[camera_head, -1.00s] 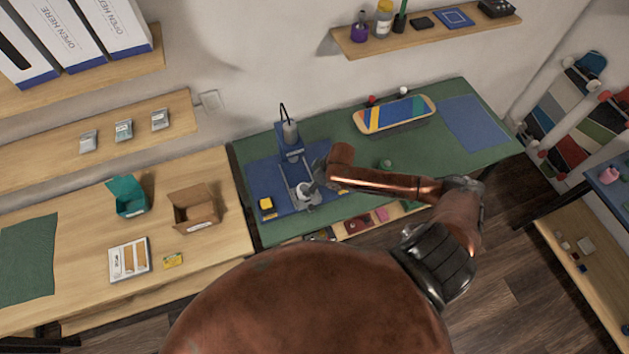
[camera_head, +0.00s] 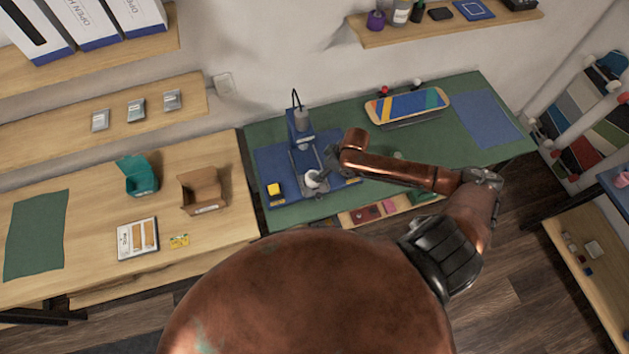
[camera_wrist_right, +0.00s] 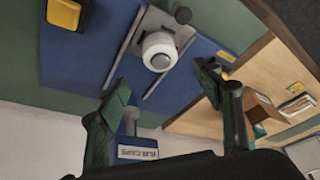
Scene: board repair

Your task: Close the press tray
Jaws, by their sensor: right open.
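The blue press (camera_head: 299,128) stands upright on a blue mat on the green bench. Its tray (camera_head: 304,158) runs on rails out from the press toward me, with a white wheel (camera_head: 313,179) on it. The wheel (camera_wrist_right: 159,51) and tray (camera_wrist_right: 180,30) also show in the right wrist view, with a dark round knob (camera_wrist_right: 183,15) at the tray's outer end. My right gripper (camera_wrist_right: 163,85) is open and empty. Its fingers are on either side of the rails, between the wheel and a blue part labelled "HUB CAPS" (camera_wrist_right: 137,153). Contact cannot be told. My left gripper is out of view.
A yellow block (camera_head: 273,190) sits on the mat left of the tray. A skateboard deck (camera_head: 407,106) lies at the back of the bench. An open drawer (camera_head: 350,218) with small items is below the front edge. Boxes stand on the wooden table at left.

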